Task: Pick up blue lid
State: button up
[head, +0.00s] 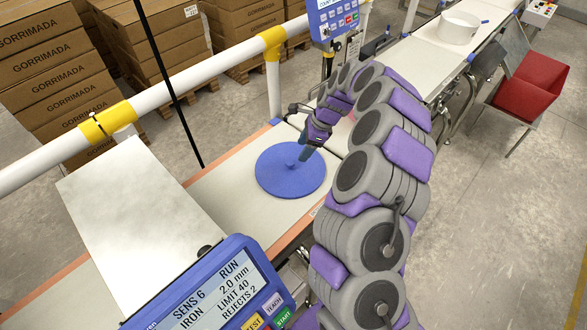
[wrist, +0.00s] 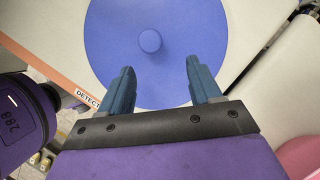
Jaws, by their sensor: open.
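The blue lid (head: 278,176) is a flat round disc with a small round knob at its centre. It lies flat on the pale belt (head: 225,198) in the head view. In the wrist view the lid (wrist: 190,35) is at the top, with its knob (wrist: 150,41) ahead of the fingertips. My gripper (wrist: 158,78) is open and empty, its two blue fingers spread apart and overlapping the lid's near edge in the picture. In the head view my gripper (head: 305,153) is over the lid's right part, close to the knob; I cannot tell whether it touches.
A blue control panel (head: 225,290) and a metal cover (head: 145,225) stand at the near left. A white rail with yellow joints (head: 273,42) runs behind the belt. A white tub (head: 460,27) sits farther along the line.

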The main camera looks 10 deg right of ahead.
aim_at(291, 161)
jog(key=a+f+b, duration=0.1)
jog(key=a+f, duration=0.1)
jog(key=a+f+b, duration=0.1)
jog(key=a+f, duration=0.1)
jog(key=a, duration=0.1)
jog(key=shift+s+f, duration=0.15)
jog(key=shift+f, duration=0.1)
jog(key=shift+d+f, duration=0.15)
jog(key=shift+f, duration=0.1)
jog(key=shift+d, duration=0.75)
jog(key=shift+c, duration=0.2)
jog(key=shift+a, duration=0.85)
jog(key=c, duration=0.6)
jog(key=shift+c, duration=0.8)
jog(key=shift+d, duration=0.3)
jog(key=shift+c, duration=1.4)
jog(key=shift+d, duration=0.35)
jog(key=shift+c, duration=0.3)
jog(key=shift+a+r, duration=0.1)
